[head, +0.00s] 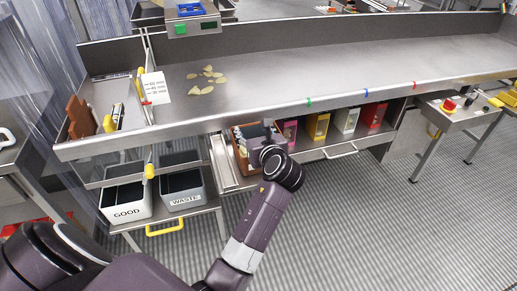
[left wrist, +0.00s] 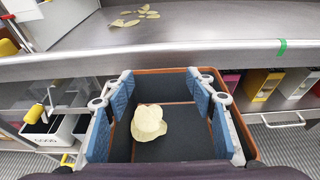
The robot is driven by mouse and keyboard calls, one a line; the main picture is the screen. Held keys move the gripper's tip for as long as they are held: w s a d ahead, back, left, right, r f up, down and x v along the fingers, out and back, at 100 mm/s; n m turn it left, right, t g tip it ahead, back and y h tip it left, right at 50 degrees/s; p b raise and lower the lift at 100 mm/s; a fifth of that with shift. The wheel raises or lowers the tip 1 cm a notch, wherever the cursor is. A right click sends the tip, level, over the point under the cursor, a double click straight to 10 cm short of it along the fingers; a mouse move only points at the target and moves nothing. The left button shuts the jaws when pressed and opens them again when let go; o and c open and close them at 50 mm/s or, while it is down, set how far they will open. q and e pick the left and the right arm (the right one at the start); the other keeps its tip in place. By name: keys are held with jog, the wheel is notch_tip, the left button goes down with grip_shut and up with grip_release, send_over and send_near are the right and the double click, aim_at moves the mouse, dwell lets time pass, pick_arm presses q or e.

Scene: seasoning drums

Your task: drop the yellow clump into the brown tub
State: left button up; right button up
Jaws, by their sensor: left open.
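The yellow clump (left wrist: 149,122), pale and rounded, shows in the left wrist view between my spread fingers, against the dark inside of the brown tub. I cannot tell whether it touches the tub's floor. The brown tub (left wrist: 162,71) has a brown rim and dark lining; in the head view its brown wall (head: 238,152) shows on the shelf under the counter, partly hidden by my left arm. My left gripper (left wrist: 161,90) is open, its blue pads apart over the tub; it also shows in the head view (head: 265,140). My right gripper is not in view.
Several yellow flakes (head: 207,78) lie on the steel counter (head: 290,80) above. Pink, yellow, white and red bins (head: 318,126) stand to the tub's right. The GOOD bin (head: 126,203) and WASTE bin (head: 184,190) stand lower left. The counter edge overhangs the shelf.

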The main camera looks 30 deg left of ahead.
pick_arm(q)
jog(key=shift+r, duration=0.1)
notch_tip(320, 180, up, 10)
dwell(0.4)
